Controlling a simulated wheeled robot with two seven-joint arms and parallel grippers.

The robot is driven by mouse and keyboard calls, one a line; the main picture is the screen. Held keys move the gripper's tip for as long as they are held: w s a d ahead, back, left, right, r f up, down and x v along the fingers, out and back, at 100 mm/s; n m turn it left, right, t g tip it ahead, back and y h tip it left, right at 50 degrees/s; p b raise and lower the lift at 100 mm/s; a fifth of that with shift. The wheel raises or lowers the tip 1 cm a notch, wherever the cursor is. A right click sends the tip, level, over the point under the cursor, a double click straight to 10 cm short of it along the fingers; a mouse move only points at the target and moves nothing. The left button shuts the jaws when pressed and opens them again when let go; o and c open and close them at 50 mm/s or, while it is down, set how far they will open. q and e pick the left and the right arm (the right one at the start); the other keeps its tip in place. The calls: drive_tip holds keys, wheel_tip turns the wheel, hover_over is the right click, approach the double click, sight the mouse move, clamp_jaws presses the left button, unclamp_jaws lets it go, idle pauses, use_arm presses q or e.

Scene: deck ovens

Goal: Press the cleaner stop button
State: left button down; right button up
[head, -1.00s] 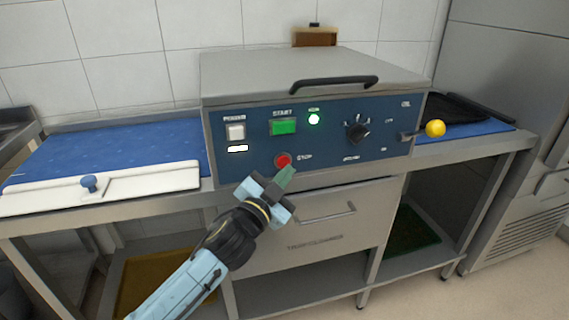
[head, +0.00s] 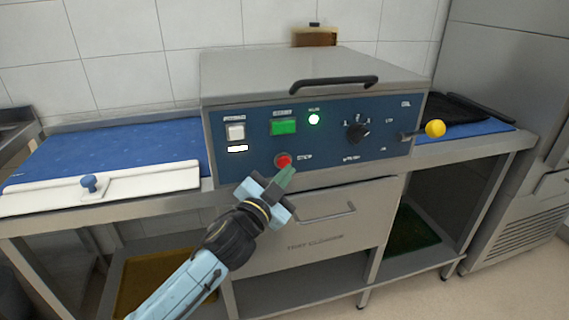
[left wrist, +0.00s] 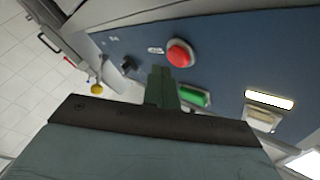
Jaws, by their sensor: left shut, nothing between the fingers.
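The red stop button (head: 283,160) sits low on the blue control panel (head: 330,130) of the tray cleaner, with its label to the right. It also shows in the left wrist view (left wrist: 180,54), unobstructed. My left gripper (head: 287,174) is shut and empty. Its green fingertips are just below the button in the head view, and a gap to the button shows in the left wrist view. Whether the tips touch the panel cannot be told. My right gripper is not in view.
A black dial (head: 357,131) and a yellow-knobbed lever (head: 434,128) are to the right. A black handle (head: 335,84) crosses the lid front.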

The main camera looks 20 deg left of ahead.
use_arm(q)
drive_tip(key=shift+w, duration=0.1)
idle(0.6)
drive_tip(key=shift+w+a, duration=0.25)
drive_tip(key=shift+w, duration=0.05)
drive_tip(key=shift+w+a, duration=0.3)
drive_tip(key=shift+w, duration=0.1)
idle(0.8)
drive_tip(key=shift+s+d+p, duration=0.5)
drive_tip(key=shift+s, duration=0.25)
